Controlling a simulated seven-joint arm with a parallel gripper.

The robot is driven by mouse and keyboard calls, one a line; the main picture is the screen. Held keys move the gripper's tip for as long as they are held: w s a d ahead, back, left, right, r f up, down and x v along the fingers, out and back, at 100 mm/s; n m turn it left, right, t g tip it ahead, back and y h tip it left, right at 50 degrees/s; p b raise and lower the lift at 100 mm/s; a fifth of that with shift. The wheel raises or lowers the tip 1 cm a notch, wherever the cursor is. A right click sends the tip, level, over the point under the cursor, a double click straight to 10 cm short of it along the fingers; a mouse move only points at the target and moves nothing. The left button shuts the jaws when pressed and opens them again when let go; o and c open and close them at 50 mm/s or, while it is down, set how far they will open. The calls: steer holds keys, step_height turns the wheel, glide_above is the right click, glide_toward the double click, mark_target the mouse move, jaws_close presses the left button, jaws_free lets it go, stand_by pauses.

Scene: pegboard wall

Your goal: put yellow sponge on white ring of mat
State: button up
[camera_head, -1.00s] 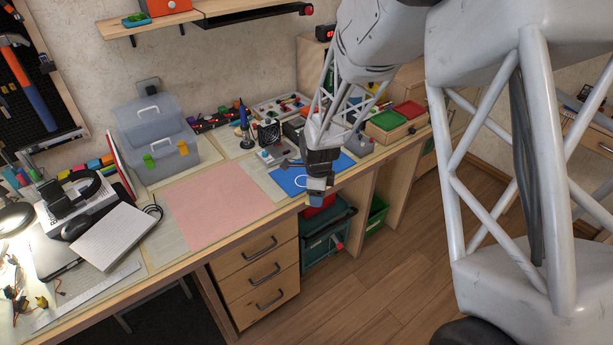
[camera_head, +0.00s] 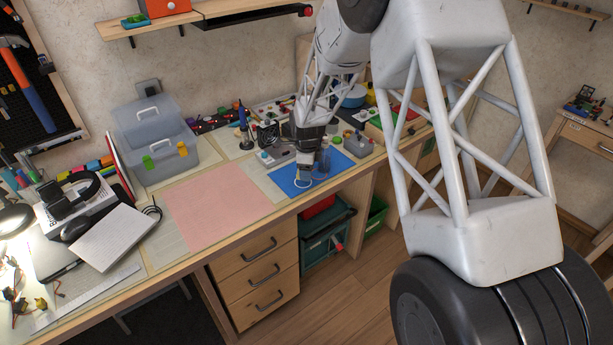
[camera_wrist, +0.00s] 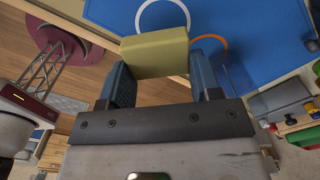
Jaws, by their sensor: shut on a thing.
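The yellow sponge (camera_wrist: 155,53) sits between the fingers of my gripper (camera_wrist: 160,68) in the wrist view, and the gripper is shut on it. I cannot pick the sponge out in the head view. There, my gripper (camera_head: 304,173) is over the front left part of the blue mat (camera_head: 337,160), by the white ring (camera_head: 303,184). In the wrist view the blue mat (camera_wrist: 265,30) fills the top, and the white ring (camera_wrist: 142,17) shows just beyond the sponge, partly covered by it. I cannot tell the sponge's height above the mat.
An orange ring (camera_wrist: 222,41) and a see-through blue thing (camera_wrist: 236,72) are on the mat, right of the sponge in the wrist view. A pink mat (camera_head: 215,205) lies clear to the left on the desk. A green crate (camera_head: 325,235) stands below the desk edge.

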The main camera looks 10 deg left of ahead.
steer(key=shift+w+a, duration=0.15)
steer(key=shift+w, duration=0.2)
steer(key=shift+f, duration=0.1)
steer(key=shift+f, duration=1.7)
steer(key=shift+f, duration=0.15)
steer(key=o, duration=0.9)
step_height(320, 180, up, 12)
steer(key=shift+r, duration=0.15)
steer(key=shift+s+r, duration=0.1)
